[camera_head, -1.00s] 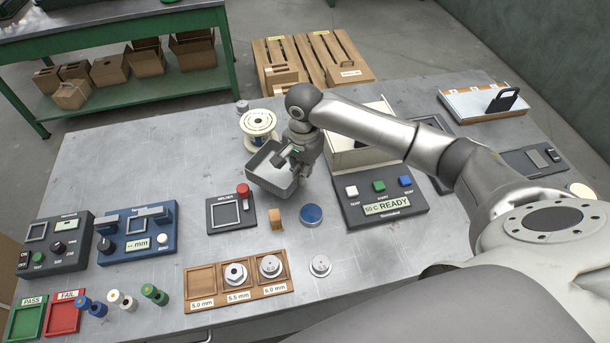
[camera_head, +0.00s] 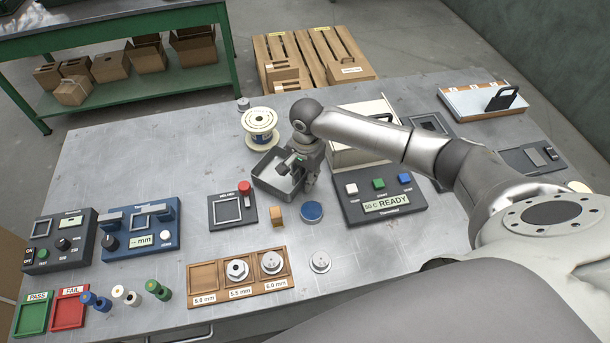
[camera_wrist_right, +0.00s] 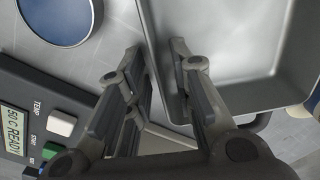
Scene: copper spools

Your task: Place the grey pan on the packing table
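The grey pan (camera_head: 277,178) rests on the grey metal workbench, in front of the white spool. My right gripper (camera_head: 303,168) is at the pan's right side in the head view. In the right wrist view the pan (camera_wrist_right: 245,60) fills the upper right. There my right gripper's fingers (camera_wrist_right: 157,68) are apart, with the pan's side wall between them; one finger is over the inside and one is outside. I cannot see contact with the wall. A green-framed table (camera_head: 120,25) stands at the back left, with cardboard boxes on its lower shelf. My left gripper is out of view.
The white spool (camera_head: 260,124) stands behind the pan. A blue round disc (camera_head: 312,212), a tan block (camera_head: 278,216) and the dark READY panel (camera_head: 380,205) are close in front and right. The red-button device (camera_head: 232,208) is to the left. The bench's left back area is clear.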

